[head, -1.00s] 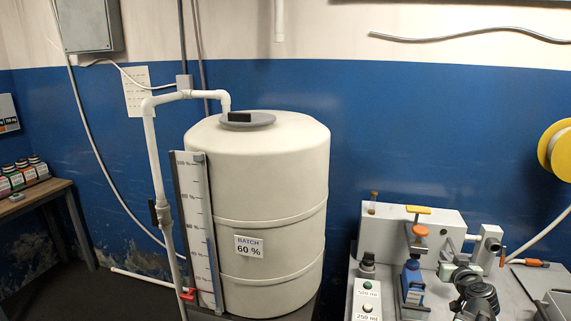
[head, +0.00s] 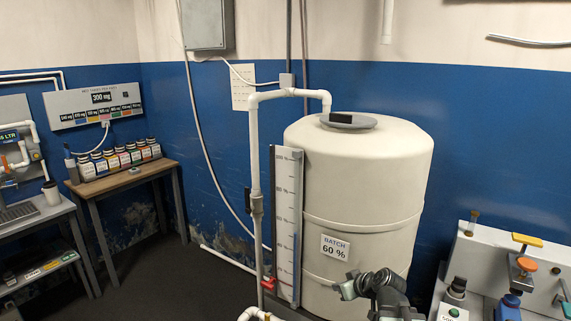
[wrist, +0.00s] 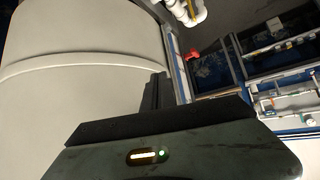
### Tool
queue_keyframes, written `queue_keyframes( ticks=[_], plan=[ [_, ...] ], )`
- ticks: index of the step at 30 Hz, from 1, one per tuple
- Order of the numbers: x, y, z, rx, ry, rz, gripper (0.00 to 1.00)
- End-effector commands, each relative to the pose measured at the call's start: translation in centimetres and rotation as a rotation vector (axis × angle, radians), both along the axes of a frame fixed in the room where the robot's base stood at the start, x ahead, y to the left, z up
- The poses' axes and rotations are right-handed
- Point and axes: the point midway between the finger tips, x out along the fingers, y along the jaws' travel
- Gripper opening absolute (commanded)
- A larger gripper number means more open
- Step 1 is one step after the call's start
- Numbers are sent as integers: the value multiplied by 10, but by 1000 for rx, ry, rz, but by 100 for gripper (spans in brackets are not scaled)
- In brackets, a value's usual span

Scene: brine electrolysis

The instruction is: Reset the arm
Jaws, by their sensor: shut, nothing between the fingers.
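My gripper (head: 352,288) is dark grey and shows low in the head view, in front of the lower part of the big off-white tank (head: 365,180). Its fingers are shut and hold nothing. In the wrist view the dark gripper body with a small lit strip fills the bottom, and the shut fingers (wrist: 155,95) point up beside the tank wall (wrist: 80,95). I cannot tell how far they are from the tank. The tank bears a label (head: 334,248) reading "BATCH 60 %".
A level scale (head: 287,220) and a white pipe (head: 254,150) stand left of the tank. A wooden table (head: 135,174) with several small bottles is at the left. A grey bench unit (head: 490,255) with fittings stands at the right.

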Motion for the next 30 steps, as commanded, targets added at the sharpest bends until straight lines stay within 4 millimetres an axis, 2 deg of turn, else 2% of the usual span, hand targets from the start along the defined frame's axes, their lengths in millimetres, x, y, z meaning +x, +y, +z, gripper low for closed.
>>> queue_keyframes(
  ticks=[1,3,5,7,9,13,15,18,30],
  plan=[
    [-11,30,-12,-16,69,41,0],
    [-33,61,-32,-50,197,72,0],
    [-57,77,-49,-93,329,64,0],
    [-88,68,-67,-153,501,-22,0],
    [-111,43,-76,-194,628,-146,0],
    [-144,17,-81,-228,790,-349,0],
    [-151,16,-81,-215,829,-410,0],
    [-152,18,-81,-199,837,-443,0],
    [-151,18,-81,-197,835,-441,0]
  ],
)
